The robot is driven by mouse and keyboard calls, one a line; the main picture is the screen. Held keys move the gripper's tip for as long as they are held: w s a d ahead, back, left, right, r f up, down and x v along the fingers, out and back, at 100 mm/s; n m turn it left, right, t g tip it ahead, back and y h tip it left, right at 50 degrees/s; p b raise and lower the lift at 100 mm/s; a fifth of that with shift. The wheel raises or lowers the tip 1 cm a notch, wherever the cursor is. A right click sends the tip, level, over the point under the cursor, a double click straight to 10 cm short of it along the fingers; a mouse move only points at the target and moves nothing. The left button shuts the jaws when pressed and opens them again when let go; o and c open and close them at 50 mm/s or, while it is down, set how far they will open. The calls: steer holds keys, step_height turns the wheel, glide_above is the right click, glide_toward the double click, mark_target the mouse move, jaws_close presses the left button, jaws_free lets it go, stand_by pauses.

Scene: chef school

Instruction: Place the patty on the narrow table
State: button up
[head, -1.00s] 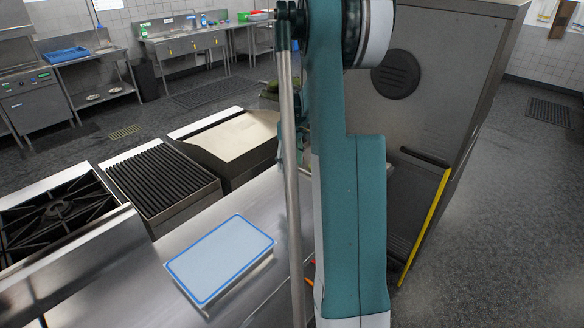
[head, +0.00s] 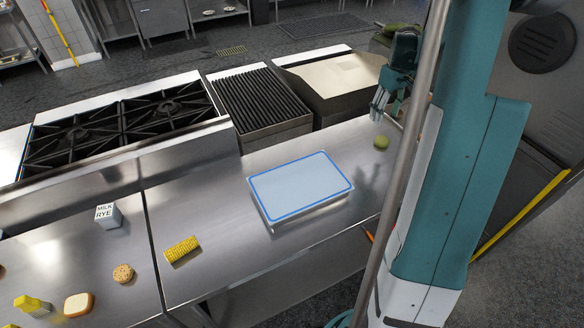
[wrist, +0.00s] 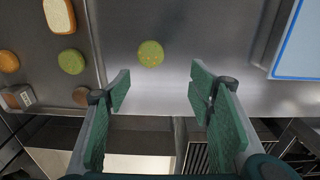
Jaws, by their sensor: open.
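My gripper (head: 379,104) is open and empty above the right end of the steel counter (head: 215,215). Its two green-padded fingers stand wide apart in the wrist view (wrist: 160,88). A green round flat piece (head: 381,142) lies on the counter just below the gripper; it also shows ahead of the fingertips in the wrist view (wrist: 151,53). Brown round pieces lie at the left of the wrist view, one near the left finger (wrist: 82,96) and one at the edge (wrist: 8,62). I cannot tell which piece is the patty. Which surface is the narrow table is unclear.
A blue-rimmed white board (head: 300,186) lies mid-counter. A yellow sponge-like block (head: 182,249), a speckled round piece (head: 123,273), a milk carton (head: 108,215) and bread (head: 78,304) lie left. A burner stove (head: 125,122) and grill (head: 260,103) stand behind. Bare counter surrounds the board.

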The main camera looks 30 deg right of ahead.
steer(key=s+a+r+t, duration=0.1)
steer(key=a+r, duration=0.4)
steer(key=a, duration=0.5)
steer(key=s+a+r+t+h, duration=0.15)
steer(key=a+r, duration=0.35)
steer(key=a, duration=0.5)
steer(key=s+a+r+t+y, duration=0.15)
steer(key=a+r, duration=0.35)
steer(key=a, duration=0.5)
steer(key=s+a+t, duration=0.1)
steer(key=s+a, duration=0.7)
steer(key=a, duration=0.3)
steer(key=s+a+f+t, duration=0.1)
steer(key=s+a+t, duration=0.1)
steer(key=s+a, duration=0.7)
steer(key=a, duration=0.3)
steer(key=shift+s, duration=0.15)
